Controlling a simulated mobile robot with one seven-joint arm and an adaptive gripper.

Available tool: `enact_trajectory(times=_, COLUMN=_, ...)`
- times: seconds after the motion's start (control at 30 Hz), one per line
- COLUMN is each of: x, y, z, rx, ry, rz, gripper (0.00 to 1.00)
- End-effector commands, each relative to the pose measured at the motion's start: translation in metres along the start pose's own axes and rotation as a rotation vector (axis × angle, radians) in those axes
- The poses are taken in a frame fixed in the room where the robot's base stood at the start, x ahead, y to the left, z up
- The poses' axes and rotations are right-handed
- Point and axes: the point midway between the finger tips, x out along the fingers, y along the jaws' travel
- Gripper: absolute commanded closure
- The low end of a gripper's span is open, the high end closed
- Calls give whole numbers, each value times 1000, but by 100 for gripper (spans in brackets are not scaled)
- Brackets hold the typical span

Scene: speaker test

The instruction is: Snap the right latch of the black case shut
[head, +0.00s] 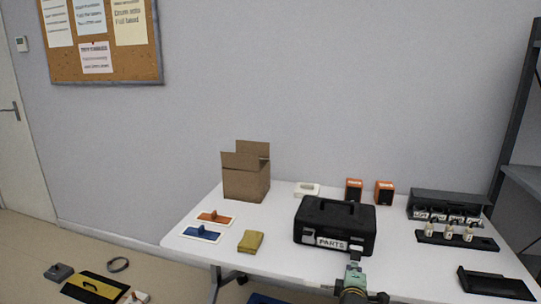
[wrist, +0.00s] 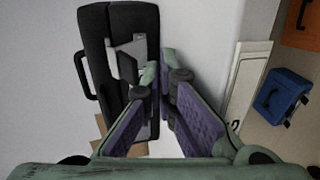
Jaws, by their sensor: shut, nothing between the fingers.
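The black case (head: 335,220) stands on the white table with its lid down and its handle on top. Its front carries a white PARTS label (head: 331,242). A pale latch, the right latch (head: 357,246), shows on the front to the right of the label. My gripper (head: 354,260) is shut and empty, just in front of the case near that latch. In the wrist view the case (wrist: 95,25) appears turned on end, with a grey latch piece (wrist: 126,58) beside my fingertips (wrist: 161,78). My fingers hide part of the case front. I cannot tell whether they touch the latch.
Bare table lies left and right of the case. A blue object (wrist: 286,96) lies below on the floor.

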Motion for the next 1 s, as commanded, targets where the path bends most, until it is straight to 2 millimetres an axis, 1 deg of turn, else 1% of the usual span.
enact_trajectory(times=0.5, x=9, y=6, z=0, rx=0, ry=0, rz=0, gripper=100)
enact_trajectory(times=0.87, x=8, y=6, z=0, rx=0, ry=0, rz=0, gripper=100)
enact_trajectory(times=1.0, x=1, y=5, z=0, rx=0, ry=0, rz=1, gripper=100)
